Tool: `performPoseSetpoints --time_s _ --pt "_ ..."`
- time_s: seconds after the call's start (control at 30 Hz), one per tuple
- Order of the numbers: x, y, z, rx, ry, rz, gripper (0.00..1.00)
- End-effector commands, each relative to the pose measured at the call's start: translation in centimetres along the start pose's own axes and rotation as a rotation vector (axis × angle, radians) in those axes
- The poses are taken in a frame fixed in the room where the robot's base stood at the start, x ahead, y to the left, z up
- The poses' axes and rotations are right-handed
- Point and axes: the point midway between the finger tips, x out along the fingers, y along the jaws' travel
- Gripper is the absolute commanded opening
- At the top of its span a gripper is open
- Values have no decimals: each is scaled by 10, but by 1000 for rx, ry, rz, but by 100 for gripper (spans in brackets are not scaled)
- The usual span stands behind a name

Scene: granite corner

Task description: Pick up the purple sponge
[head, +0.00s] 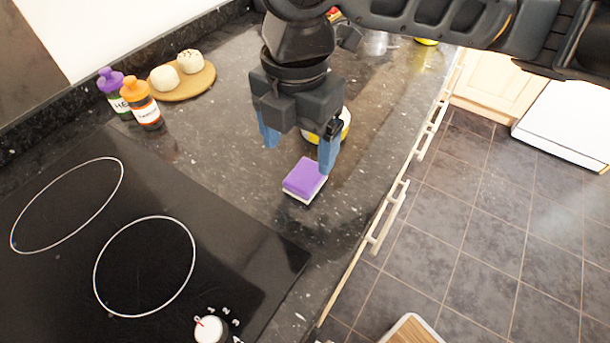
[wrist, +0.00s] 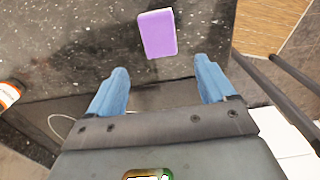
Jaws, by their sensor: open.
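The purple sponge (head: 305,177) has a white underside and lies flat on the dark granite counter (head: 240,160), near the counter's front edge. My gripper (head: 299,156) is above the counter, over and just behind the sponge in the head view, with its blue fingers apart and nothing between them. In the wrist view the sponge (wrist: 157,33) lies beyond the fingertips of my gripper (wrist: 163,78), roughly centred between them and apart from both.
A black cooktop (head: 150,230) fills the left. Two bottles, purple-capped (head: 112,90) and orange-capped (head: 140,102), stand by the wall beside a round board (head: 190,85) with two pale buns. A yellow-and-white object (head: 345,122) is partly hidden behind my gripper. Cabinet handles (head: 388,215) line the front edge.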

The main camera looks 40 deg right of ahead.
Motion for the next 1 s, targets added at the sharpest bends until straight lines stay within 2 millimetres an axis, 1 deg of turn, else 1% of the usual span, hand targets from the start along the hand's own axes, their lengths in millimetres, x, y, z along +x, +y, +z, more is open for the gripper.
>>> performPoseSetpoints --time_s 0.33,0.5,0.6,0.7,0.9,1.0 --pt "35 -1 2 2 2 -1 83" --pt "60 -2 4 1 2 0 83" --pt "70 -1 4 2 3 1 83" --pt "74 -1 4 2 2 2 83" --pt "75 -1 4 1 2 3 83" --pt "74 -1 4 1 2 3 73"
